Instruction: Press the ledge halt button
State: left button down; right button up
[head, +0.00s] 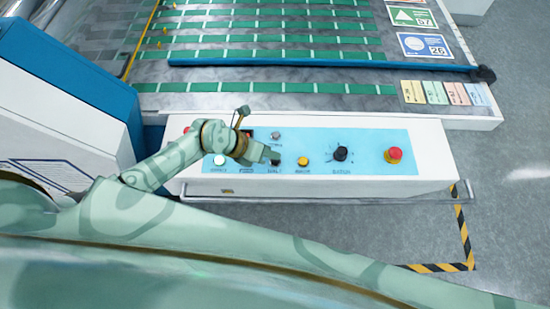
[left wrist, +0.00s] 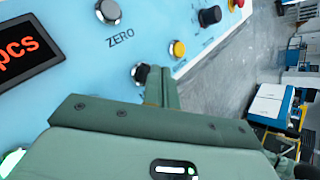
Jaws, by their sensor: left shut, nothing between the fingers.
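The light blue control panel (head: 375,170) lies on a white ledge. Its halt button (head: 275,161) is black, with a HALT label under it, and is partly covered by my left gripper (head: 272,154). The left fingers are shut and empty, with their tips at this button. In the left wrist view the black button (left wrist: 140,73) in its silver ring shows just left of the shut fingers (left wrist: 160,78). I cannot tell whether the tips touch it or whether it is pushed in. My right gripper is not in view.
Close by are a grey ZERO button (head: 276,135), a yellow button (head: 303,161), a lit pale green button (head: 220,160) and a display (left wrist: 30,50). Further right are a black knob (head: 341,153) and a red mushroom button (head: 394,154). A rail (head: 330,200) runs along the ledge's front.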

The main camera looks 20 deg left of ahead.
aim_at(271, 162)
pick_arm(q)
jog(key=shift+f, duration=0.1)
dwell(0.4)
jog(key=shift+f, duration=0.35)
jog(key=shift+f+b, duration=0.35)
jog(key=shift+f, duration=0.05)
dwell(0.6)
jog(key=shift+r, duration=0.15)
jog(key=shift+r+p, duration=0.7)
jog(key=shift+p, duration=0.25)
notch_tip(271, 162, up, 5)
jog(key=p, duration=0.5)
jog(key=shift+r, duration=0.1)
